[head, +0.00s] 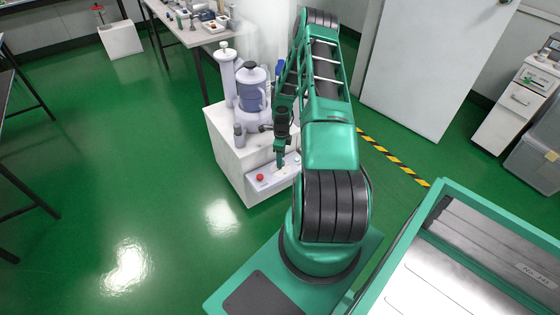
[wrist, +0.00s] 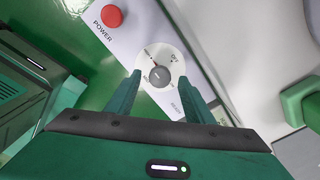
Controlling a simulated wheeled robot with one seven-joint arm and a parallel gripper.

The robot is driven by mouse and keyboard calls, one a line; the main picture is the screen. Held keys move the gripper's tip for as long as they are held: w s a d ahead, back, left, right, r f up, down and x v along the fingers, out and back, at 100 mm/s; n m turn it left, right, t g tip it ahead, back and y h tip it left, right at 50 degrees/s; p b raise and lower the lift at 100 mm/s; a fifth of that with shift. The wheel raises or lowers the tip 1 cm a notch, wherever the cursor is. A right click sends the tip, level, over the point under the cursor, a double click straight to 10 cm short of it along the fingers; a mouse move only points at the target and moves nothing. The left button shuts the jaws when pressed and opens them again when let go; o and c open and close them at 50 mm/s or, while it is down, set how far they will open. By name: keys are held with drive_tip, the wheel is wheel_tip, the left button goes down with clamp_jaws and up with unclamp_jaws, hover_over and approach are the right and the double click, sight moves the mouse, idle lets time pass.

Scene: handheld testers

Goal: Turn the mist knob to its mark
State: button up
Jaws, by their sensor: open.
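The mist knob (wrist: 158,76) is a small dark grey round knob with a pale pointer line. It sits on a white round dial (wrist: 178,56) with printed marks around it, on a light panel. I cannot read all the marks. My gripper (wrist: 163,92) is open, with one green finger on each side of the knob in the wrist view. I cannot tell whether the fingers touch it. In the head view my gripper (head: 281,163) is over the control panel (head: 264,183), and it hides the knob there.
A red button (wrist: 111,16) marked POWER is beside the dial; it also shows in the head view (head: 260,177). The panel is at the front of a white cabinet (head: 228,150) carrying a lilac device (head: 250,88) and a tall cylinder (head: 227,75). Green floor is open to the left.

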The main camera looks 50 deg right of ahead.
drive_tip(key=shift+f, duration=0.65)
drive_tip(key=c, duration=1)
drive_tip(key=shift+c, duration=0.2)
